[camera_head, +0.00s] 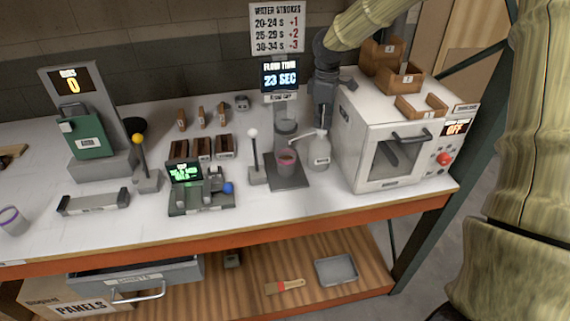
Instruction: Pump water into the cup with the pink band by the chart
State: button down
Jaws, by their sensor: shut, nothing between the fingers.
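The pink-banded cup (286,166) stands on a dark base plate under a flow cup (286,126), with reddish contents showing. A whitish pump bottle (320,153) stands just right of it, its spout pointing left toward the cup. The chart (278,28) on the wall reads "WATER STROKES": 20-24 S +1, 25-29 S +2, 30-34 S +3. The flow time display (280,76) reads 23 SEC. My gripper (323,122) is shut and empty, pointing down above the pump bottle's head. I cannot tell whether it touches the pump.
A white oven-like box (385,160) reading OFF stands close right of the bottle, with wooden trays (400,78) on top. A white-knobbed lever (254,160) stands left of the cup. A purple-banded cup (12,221) is at the far left.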

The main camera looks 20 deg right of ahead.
jog(key=shift+f, duration=0.45)
jog(key=shift+r+p, duration=1.15)
jog(key=shift+r, duration=0.55)
notch_tip(320, 180, up, 6)
jog(key=p, duration=0.4)
dwell(0.5)
